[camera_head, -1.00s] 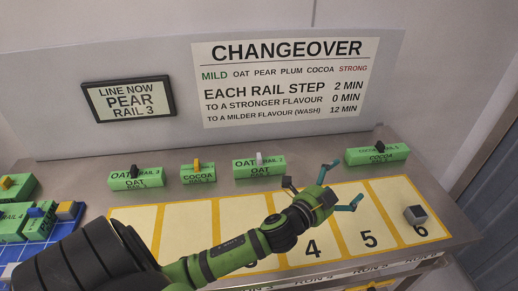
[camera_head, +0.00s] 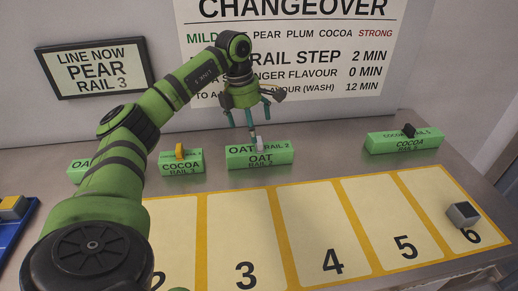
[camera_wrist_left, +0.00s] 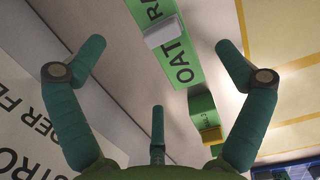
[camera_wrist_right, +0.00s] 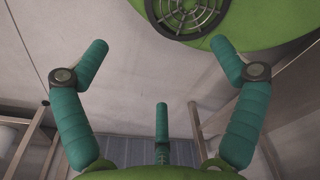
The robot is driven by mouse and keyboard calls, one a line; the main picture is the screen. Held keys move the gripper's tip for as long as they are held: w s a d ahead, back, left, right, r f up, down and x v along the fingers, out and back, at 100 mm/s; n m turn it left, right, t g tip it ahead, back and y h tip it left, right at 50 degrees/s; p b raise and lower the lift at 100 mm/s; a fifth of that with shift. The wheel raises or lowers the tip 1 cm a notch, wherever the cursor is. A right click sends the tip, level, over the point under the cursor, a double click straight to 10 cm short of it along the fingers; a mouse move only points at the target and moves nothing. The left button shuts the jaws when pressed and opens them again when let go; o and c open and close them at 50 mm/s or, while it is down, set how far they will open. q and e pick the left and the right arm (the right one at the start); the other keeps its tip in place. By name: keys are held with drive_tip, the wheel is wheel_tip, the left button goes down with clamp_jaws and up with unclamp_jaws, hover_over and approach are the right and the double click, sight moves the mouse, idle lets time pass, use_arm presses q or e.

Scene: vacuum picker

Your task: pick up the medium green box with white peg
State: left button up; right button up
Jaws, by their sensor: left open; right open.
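The medium green box with the white peg (camera_head: 260,157) is labelled OAT RAIL 2 and sits at the back of the metal table, behind panel 3. Its white peg (camera_head: 262,142) stands on its top. My left gripper (camera_head: 250,125) is open and empty, above and just behind this box, fingers pointing down.
A green COCOA box (camera_head: 181,167) with a yellow peg stands to the left; a longer green COCOA box (camera_head: 403,144) with a black peg stands at right. A blue tray (camera_head: 20,235) is at far left.

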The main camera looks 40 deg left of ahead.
sight(258, 138)
use_arm(q)
drive_tip(key=shift+s+a+f, duration=0.1)
drive_tip(key=shift+f, duration=0.3)
drive_tip(key=shift+f+p, duration=0.3)
drive_tip(key=shift+f, duration=0.05)
drive_tip(key=f, duration=0.1)
drive_tip(key=w+d+f+p, duration=0.1)
drive_tip(key=f, duration=0.2)
drive_tip(key=shift+w+d+f+p, duration=0.2)
drive_tip(key=shift+w+p, duration=0.1)
drive_tip(key=shift+w, duration=0.1)
drive_tip(key=shift+w+f, duration=0.1)
drive_tip(key=shift+f, duration=0.25)
use_arm(e)
drive_tip(key=shift+s+d+r, duration=0.2)
drive_tip(key=shift+d+r, duration=0.45)
drive_tip(key=shift+r, duration=0.3)
use_arm(q)
drive_tip(key=c, duration=1.3)
use_arm(e)
drive_tip(key=shift+a, duration=0.1)
